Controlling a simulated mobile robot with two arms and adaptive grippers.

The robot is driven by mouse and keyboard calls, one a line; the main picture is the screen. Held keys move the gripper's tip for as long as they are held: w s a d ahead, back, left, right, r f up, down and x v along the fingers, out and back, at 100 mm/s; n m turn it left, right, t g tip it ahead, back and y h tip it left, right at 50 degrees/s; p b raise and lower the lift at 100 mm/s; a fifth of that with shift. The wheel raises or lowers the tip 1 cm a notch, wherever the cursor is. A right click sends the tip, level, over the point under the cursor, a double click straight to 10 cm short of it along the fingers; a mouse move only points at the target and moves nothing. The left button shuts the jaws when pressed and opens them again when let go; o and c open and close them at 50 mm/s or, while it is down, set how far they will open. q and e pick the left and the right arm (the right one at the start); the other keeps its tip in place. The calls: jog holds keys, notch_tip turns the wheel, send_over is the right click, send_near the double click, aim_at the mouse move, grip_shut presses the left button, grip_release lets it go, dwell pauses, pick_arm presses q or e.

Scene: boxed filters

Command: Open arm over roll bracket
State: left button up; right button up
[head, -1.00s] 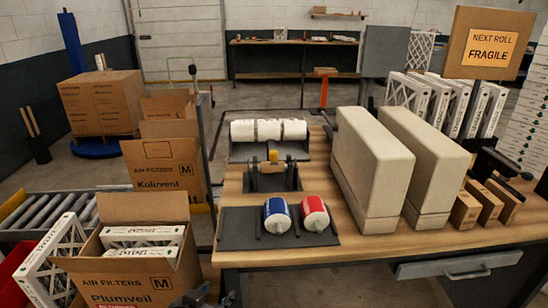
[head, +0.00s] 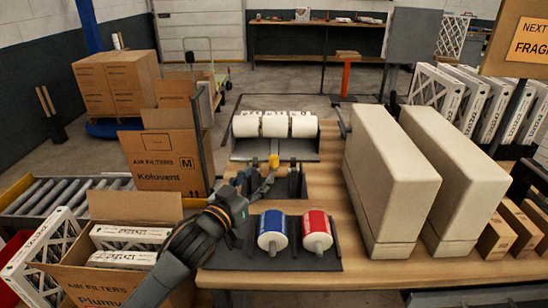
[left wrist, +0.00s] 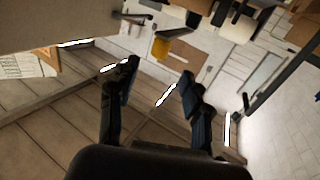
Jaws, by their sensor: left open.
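The roll bracket (head: 292,184) is a dark frame on the bench, behind the blue and red rolls. A yellow knob (head: 273,160) tops its arm. My left gripper (head: 260,180) reaches in from the left, low at the bracket's left side. In the left wrist view its two fingers (left wrist: 158,74) stand wide apart, with the yellow part (left wrist: 160,47) beyond the tips and nothing between them. Whether a finger touches the bracket I cannot tell. The blue roll (head: 271,228) and red roll (head: 317,228) rest on a dark tray (head: 297,263). My right gripper is out of view.
White rolls (head: 275,125) lie in a rack behind the bracket. Two tall beige blocks (head: 392,185) stand to its right. An open filter carton (head: 95,280) and a Koluvent box (head: 162,160) stand left of the bench. Bench top between tray and blocks is clear.

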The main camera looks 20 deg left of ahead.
aim_at(271, 163)
pick_arm(q)
jog(key=w, duration=0.2)
jog(key=w+d, duration=0.1)
jog(key=w, duration=0.1)
jog(key=shift+w+p, duration=0.25)
jog(key=shift+p, duration=0.05)
jog(key=w, duration=0.3)
jog(key=shift+w+d, duration=0.25)
jog(key=shift+w, duration=0.05)
jog(key=shift+w+d+f+p, duration=0.1)
jog(key=shift+w+p, duration=0.2)
jog(key=shift+w, duration=0.3)
jog(key=shift+c, duration=0.9)
jog(key=c, duration=0.7)
grip_shut()
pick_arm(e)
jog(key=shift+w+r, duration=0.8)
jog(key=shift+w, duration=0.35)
